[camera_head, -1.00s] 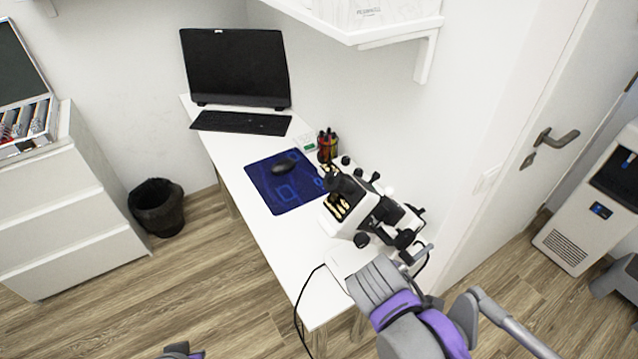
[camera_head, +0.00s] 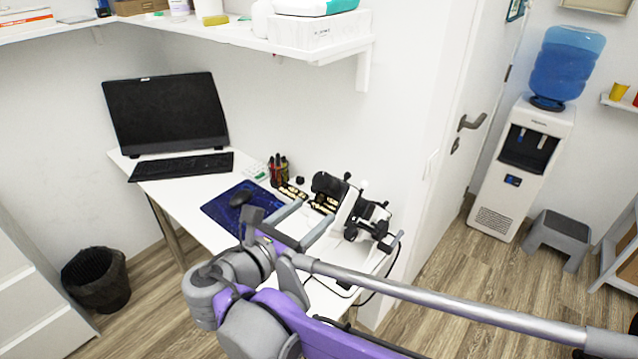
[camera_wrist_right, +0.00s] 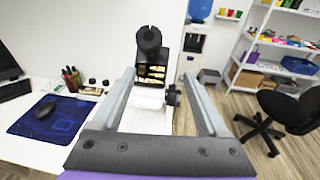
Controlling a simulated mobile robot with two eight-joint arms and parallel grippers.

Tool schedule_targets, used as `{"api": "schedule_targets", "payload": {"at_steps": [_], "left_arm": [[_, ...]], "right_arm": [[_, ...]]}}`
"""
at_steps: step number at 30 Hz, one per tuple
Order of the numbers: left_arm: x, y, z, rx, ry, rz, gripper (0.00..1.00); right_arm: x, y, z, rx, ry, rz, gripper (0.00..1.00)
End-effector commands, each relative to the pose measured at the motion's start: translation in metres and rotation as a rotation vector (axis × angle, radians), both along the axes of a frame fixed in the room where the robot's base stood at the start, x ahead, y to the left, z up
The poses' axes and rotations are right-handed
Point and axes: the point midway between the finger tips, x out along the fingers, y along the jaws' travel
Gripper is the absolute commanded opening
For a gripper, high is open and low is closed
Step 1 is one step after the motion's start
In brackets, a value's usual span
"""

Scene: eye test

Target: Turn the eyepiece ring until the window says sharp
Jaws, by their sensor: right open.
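A white and black microscope-like instrument (camera_head: 345,222) stands on the right part of the white desk. Its black eyepiece end (camera_wrist_right: 149,42) points up in the right wrist view. Below it is a dark panel with several pale oblong shapes (camera_wrist_right: 152,72); I cannot read any word there. My right gripper (camera_head: 316,209) is open and empty. In the right wrist view its two fingers (camera_wrist_right: 159,76) frame the instrument from left and right, with the instrument beyond the tips. I see no contact. The ring cannot be told apart clearly. My left gripper is not in view.
A shelf (camera_head: 245,40) hangs above. A water cooler (camera_head: 520,165) stands right.

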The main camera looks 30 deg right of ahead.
Motion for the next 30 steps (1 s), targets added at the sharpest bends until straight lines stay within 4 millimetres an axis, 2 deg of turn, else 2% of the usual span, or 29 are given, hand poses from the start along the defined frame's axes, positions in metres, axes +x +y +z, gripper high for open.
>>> {"api": "schedule_targets", "payload": {"at_steps": [3,7,11,21,30], "left_arm": [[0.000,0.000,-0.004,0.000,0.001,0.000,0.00],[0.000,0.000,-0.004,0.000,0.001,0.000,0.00],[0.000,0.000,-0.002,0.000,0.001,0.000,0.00],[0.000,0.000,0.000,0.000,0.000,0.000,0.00],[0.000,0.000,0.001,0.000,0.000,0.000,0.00]], "right_arm": [[0.010,0.016,0.020,-0.136,0.037,0.017,0.76],[0.014,0.016,0.029,-0.183,0.049,0.017,0.76],[0.022,0.000,0.029,-0.183,0.049,0.014,0.76],[0.052,-0.056,0.029,-0.180,0.049,0.014,0.76],[0.064,-0.075,0.028,-0.179,0.047,0.018,0.76]]}}
